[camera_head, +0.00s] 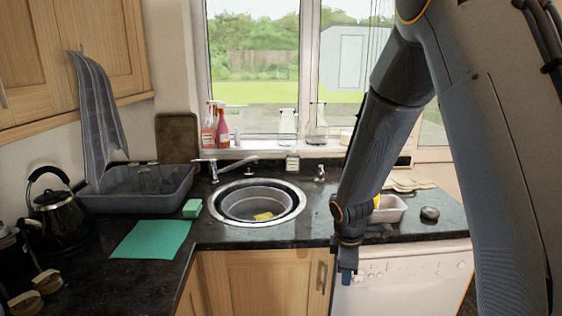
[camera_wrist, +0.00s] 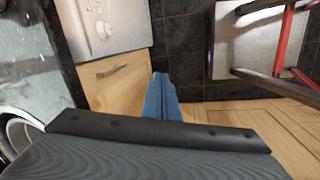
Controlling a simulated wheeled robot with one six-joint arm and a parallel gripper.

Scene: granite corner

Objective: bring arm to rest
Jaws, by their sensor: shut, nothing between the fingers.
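My gripper (camera_head: 346,277) points downward in the head view, in front of the counter's front edge, level with the cupboard and the white appliance front. In the wrist view my gripper (camera_wrist: 161,82) shows as blue fingers together, with nothing between them. Below it in that view are a wooden floor and dark tiles. My arm comes down from the upper right of the head view and hides part of the window and the counter.
The granite counter (camera_head: 225,237) holds a round sink (camera_head: 292,215), a green mat (camera_head: 150,239), a black kettle (camera_head: 53,210) and a grey tub (camera_head: 130,200). A white container (camera_head: 390,209) sits behind my arm. A red-legged stool (camera_wrist: 290,45) stands at the wrist view's upper right.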

